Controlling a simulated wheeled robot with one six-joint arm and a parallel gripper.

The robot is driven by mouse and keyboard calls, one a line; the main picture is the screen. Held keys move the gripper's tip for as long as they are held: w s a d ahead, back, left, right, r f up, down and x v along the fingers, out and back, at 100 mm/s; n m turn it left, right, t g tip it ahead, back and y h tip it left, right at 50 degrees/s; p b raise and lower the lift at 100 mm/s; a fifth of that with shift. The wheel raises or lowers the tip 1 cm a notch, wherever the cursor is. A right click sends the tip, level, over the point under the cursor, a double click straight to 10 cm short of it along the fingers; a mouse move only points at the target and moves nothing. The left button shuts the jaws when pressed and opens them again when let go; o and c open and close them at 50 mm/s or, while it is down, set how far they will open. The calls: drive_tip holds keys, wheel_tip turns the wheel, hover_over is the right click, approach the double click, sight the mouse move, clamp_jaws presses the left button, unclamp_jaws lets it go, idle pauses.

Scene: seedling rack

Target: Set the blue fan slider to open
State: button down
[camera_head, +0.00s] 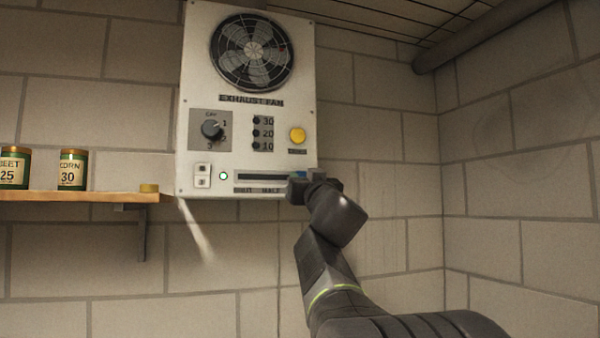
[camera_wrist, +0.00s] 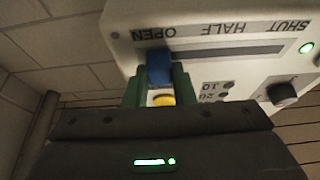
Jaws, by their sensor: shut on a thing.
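The blue fan slider (camera_wrist: 159,66) sits at the OPEN end of its slot, beside the OPEN label (camera_wrist: 160,33) in the upside-down wrist view. My gripper (camera_wrist: 158,80) has its two green fingers on either side of the slider and is shut on it. In the head view, a bit of the blue slider (camera_head: 299,174) shows at the right end of the slot (camera_head: 262,177). My gripper (camera_head: 300,186) reaches it from below right and hides the OPEN label there. The SHUT label (camera_wrist: 290,22) is at the other end.
The white exhaust fan panel (camera_head: 190,150) carries a fan (camera_head: 252,52), a grey dial (camera_head: 211,128), a yellow button (camera_head: 297,135) and a lit green lamp (camera_head: 223,175). A wooden shelf (camera_head: 110,196) with cans is at left. The wall at right is bare.

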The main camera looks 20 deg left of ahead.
drive_tip(key=shift+d, duration=0.1)
idle(0.3)
drive_tip(key=c, duration=1.4)
unclamp_jaws()
drive_tip(key=shift+w, duration=0.1)
drive_tip(key=shift+c, duration=0.2)
drive_tip(key=shift+o, duration=1.2)
drive_tip(key=shift+w+d, duration=0.1)
drive_tip(key=shift+d, duration=0.1)
drive_tip(key=shift+a, duration=0.1)
drive_tip(key=b+v, duration=0.1)
drive_tip(key=v, duration=1.3)
drive_tip(key=shift+b, duration=0.4)
drive_tip(key=shift+r, duration=0.1)
drive_tip(key=p+x, duration=0.2)
drive_tip(key=x, duration=1.2)
